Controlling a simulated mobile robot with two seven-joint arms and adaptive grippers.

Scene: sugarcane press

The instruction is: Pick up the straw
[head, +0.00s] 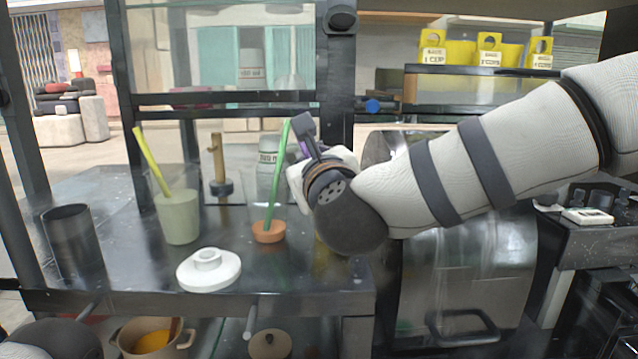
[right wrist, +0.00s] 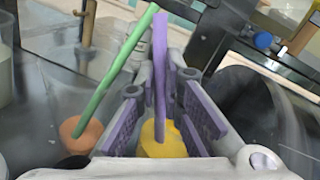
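A purple straw (right wrist: 160,62) stands upright in a small yellow holder (right wrist: 158,148) in the right wrist view. My right gripper (right wrist: 158,100) is open, with its purple-padded fingers on either side of this straw and a gap visible beside it. In the head view the right gripper (head: 308,142) hides most of the purple straw. A green straw (head: 279,165) leans in a terracotta holder (head: 269,235) just left of the gripper; it also shows in the right wrist view (right wrist: 115,78). My left gripper is not in view.
A cup of pale green juice (head: 178,216) with a yellow straw (head: 150,160) stands on the dark counter at left. A white lid (head: 208,270) and a dark cylinder (head: 73,243) are nearby. A metal machine (head: 465,270) stands at right under my arm.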

